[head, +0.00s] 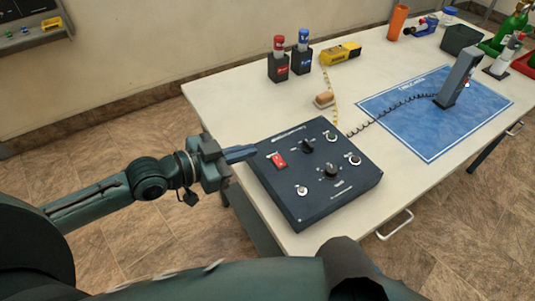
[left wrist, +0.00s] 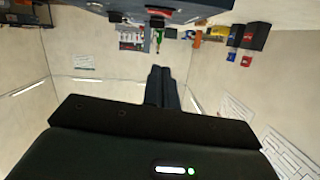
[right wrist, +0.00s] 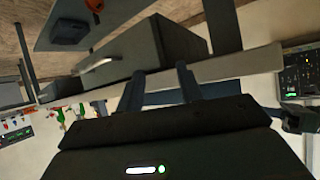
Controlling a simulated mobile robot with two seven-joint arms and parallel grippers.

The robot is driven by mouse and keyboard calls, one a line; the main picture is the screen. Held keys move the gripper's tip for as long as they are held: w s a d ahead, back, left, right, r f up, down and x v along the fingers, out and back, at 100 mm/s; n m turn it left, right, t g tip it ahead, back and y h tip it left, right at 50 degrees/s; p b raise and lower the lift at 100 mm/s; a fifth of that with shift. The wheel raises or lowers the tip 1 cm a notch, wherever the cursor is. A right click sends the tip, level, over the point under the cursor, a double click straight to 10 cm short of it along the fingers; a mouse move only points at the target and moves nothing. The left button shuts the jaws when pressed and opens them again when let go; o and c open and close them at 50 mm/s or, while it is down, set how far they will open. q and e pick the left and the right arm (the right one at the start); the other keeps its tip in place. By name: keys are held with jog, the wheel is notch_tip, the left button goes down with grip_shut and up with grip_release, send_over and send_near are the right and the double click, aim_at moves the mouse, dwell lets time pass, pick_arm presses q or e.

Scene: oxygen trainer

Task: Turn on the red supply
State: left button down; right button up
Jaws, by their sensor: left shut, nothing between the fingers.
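A dark control box (head: 322,195) lies on the table with a red switch (head: 277,160) near its left corner, black knobs and several round jacks or buttons. I cannot tell the switch's position. My left gripper (head: 240,154) is shut and empty at the box's left edge, its tips pointing toward the red switch; I cannot tell if they touch the box. Its closed fingers also show in the left wrist view (left wrist: 161,85). My right gripper (right wrist: 160,88) has its fingers apart with nothing seen between them, in the right wrist view only.
Red-capped (head: 278,62) and blue-capped (head: 302,55) bottles in black holders stand behind the box, beside a yellow device (head: 341,54). A grey handset (head: 458,78) stands on a blue mat (head: 400,124), its coiled cord running toward the box. The table's front right is bare.

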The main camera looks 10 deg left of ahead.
pick_arm(q)
send_over(268, 164)
jog(key=shift+s+a+f, duration=0.1)
jog(key=shift+s+f, duration=0.3)
jog(key=shift+f, duration=0.2)
jog(key=f, duration=0.3)
jog(key=shift+w+f, duration=0.2)
jog(key=shift+w, duration=0.15)
jog(key=shift+f, duration=0.45)
pick_arm(e)
jog(key=shift+w+a+r, duration=0.15)
jog(key=shift+w, duration=0.05)
